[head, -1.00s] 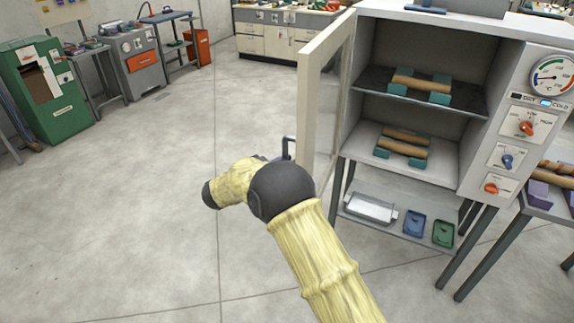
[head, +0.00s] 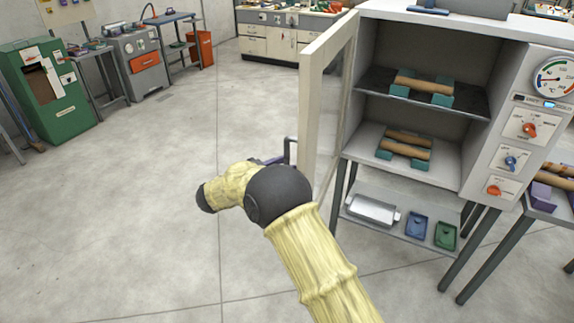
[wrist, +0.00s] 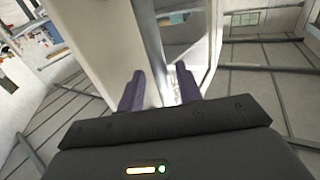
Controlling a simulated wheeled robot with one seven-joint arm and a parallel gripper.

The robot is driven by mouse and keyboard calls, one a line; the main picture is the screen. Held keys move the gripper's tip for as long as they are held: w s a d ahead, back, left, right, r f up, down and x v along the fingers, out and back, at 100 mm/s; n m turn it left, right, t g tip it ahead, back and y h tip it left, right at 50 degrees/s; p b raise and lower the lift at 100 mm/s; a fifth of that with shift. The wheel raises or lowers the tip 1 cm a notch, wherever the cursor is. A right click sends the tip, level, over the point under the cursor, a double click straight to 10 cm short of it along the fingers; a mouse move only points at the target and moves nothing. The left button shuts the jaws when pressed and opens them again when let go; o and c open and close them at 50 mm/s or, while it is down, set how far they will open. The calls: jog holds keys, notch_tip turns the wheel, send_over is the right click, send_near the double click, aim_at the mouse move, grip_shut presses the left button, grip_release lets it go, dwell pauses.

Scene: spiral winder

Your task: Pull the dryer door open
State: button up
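The dryer door (head: 312,110) stands swung wide open on the left of the dryer (head: 530,75), seen nearly edge-on. Its dark bar handle (head: 289,148) sticks out from the door's outer face. My gripper is mostly hidden behind my forearm in the head view; a bit of purple finger shows beside the handle. In the wrist view my gripper (wrist: 158,90) has two purple fingers apart, pointing at the pale door (wrist: 110,40).
Inside the dryer, brown rolls rest on green holders on the upper shelf (head: 470,101) and lower shelf. A metal tray (head: 372,209) and blue and green trays sit on the rack below. Open floor (head: 120,200) lies left of the door. A green machine (head: 48,92) stands far left.

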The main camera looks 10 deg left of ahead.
jog(key=b+v, duration=0.2)
jog(key=v, duration=1.3)
jog(key=shift+s+a, duration=0.15)
jog(key=shift+a, duration=0.05)
